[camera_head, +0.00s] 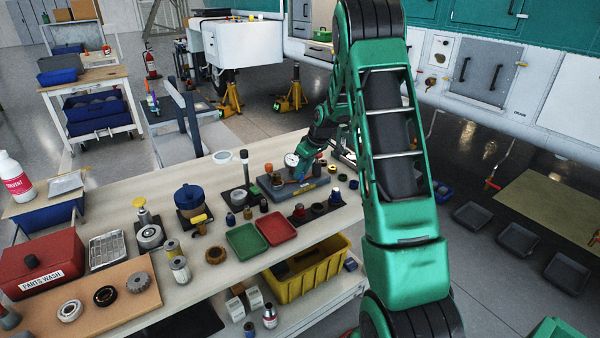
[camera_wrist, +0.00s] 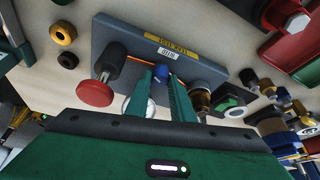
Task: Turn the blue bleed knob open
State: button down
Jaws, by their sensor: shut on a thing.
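The blue bleed knob (camera_wrist: 161,70) is on a dark grey test block (camera_wrist: 122,44) with a yellow "LEAK TEST" label. My gripper (camera_wrist: 162,78) has its two green fingers on either side of the knob, shut on it. The fingers hide the lower part of the knob, so I cannot tell its turn angle. A red-capped black knob (camera_wrist: 95,93) sits left of the fingers on the block. A white round gauge (camera_wrist: 139,106) is partly behind the left finger. In the head view my gripper is down at the block (camera_head: 265,187) on the bench, and the knob is hard to make out.
Brass and black fittings (camera_wrist: 201,97) stand close right of my fingers. On the bench (camera_head: 110,228) are a green tray (camera_head: 243,241), a red tray (camera_head: 277,229), and several bearings and small parts. A yellow crate (camera_head: 308,275) sits below the bench top.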

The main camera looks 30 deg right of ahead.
jog(key=n+y, duration=0.1)
jog(key=n, duration=0.1)
jog(key=n+y, duration=0.1)
jog(key=n, duration=0.2)
jog(key=shift+w+d+n+g, duration=0.1)
jog(key=shift+d+n+g, duration=0.1)
jog(key=shift+n+g, duration=0.15)
dwell(0.5)
jog(key=c, duration=1.6)
grip_release()
jog(key=shift+g, duration=0.25)
jog(key=shift+o, duration=0.2)
jog(key=shift+r, duration=0.1)
jog(key=v, duration=1)
jog(key=shift+r, duration=0.2)
jog(key=shift+d, duration=0.1)
